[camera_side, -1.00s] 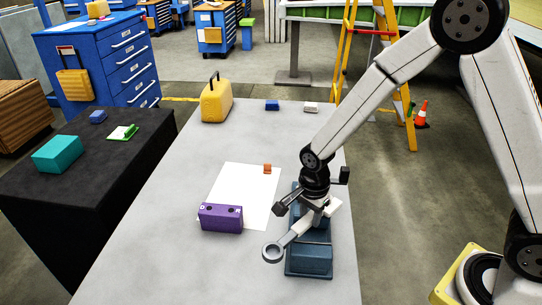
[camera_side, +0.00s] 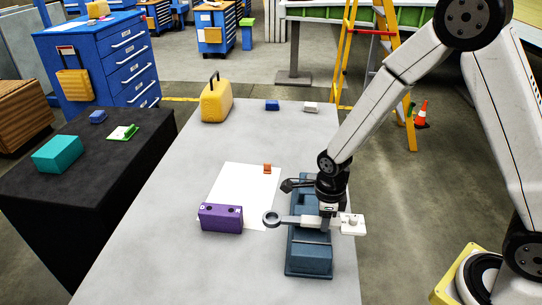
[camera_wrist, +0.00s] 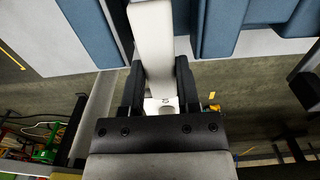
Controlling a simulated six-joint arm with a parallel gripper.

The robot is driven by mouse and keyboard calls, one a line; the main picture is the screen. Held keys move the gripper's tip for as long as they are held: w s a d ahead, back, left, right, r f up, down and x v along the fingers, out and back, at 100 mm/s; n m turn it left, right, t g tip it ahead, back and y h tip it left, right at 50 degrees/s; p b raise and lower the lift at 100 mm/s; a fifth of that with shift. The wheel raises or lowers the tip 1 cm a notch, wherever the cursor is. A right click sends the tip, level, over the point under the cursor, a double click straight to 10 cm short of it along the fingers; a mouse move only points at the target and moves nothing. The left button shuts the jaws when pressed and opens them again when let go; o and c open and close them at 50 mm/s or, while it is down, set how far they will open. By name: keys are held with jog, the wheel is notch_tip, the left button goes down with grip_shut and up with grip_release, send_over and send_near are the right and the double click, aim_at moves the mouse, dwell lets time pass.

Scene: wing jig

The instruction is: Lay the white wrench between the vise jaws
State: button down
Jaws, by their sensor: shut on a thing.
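The white wrench (camera_side: 294,221) has a grey ring at its left end and a blocky white right end. It lies almost left to right across the blue vise (camera_side: 309,262), the ring out past the vise's left side and the other end past its right. My gripper (camera_side: 326,224) is shut on the wrench's shaft, right of its middle. In the wrist view the shaft (camera_wrist: 152,38) runs up from between my fingers (camera_wrist: 160,80), with blue vise parts (camera_wrist: 222,25) on both sides. I cannot tell whether the wrench touches the vise.
A purple block (camera_side: 221,218) with holes stands left of the vise on the grey table, by a white sheet (camera_side: 246,185) and a small orange piece (camera_side: 267,169). A yellow case (camera_side: 216,103) and small blue (camera_side: 272,105) and white (camera_side: 311,107) blocks are farther back.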

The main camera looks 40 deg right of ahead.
aim_at(322, 235)
jog(key=shift+f, duration=0.2)
jog(key=shift+f, duration=3.25)
jog(key=shift+c, duration=1.2)
grip_release()
jog(key=shift+r, duration=3.9)
